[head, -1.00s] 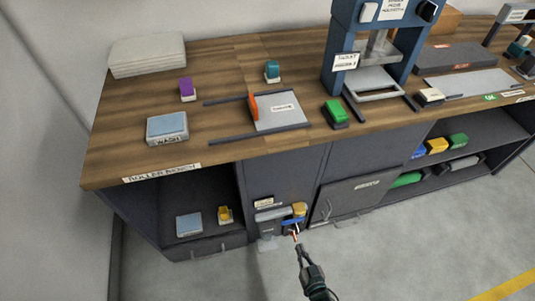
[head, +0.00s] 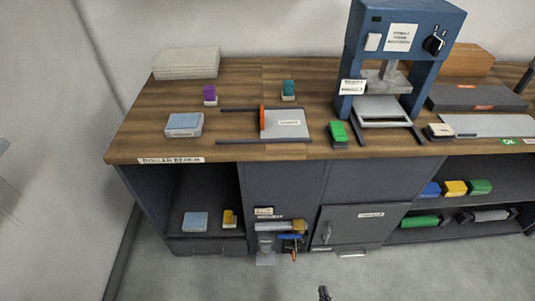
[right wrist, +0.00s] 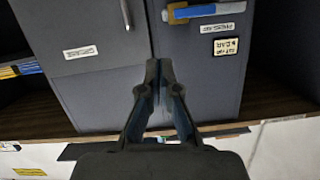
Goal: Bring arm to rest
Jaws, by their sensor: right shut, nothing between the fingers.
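My right gripper (head: 323,292) shows only as a small dark tip at the bottom edge of the head view, over the floor in front of the bench. In the right wrist view its two dark fingers (right wrist: 158,68) meet at the tips, shut and empty. They stand in front of the grey cabinet front (right wrist: 85,35), and I see no contact with it. Most of the right arm is outside the head view. My left gripper is not in view.
The wooden bench (head: 240,97) carries a blue press (head: 349,65), blocks and a grey plate. The floor (head: 420,270) in front is clear.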

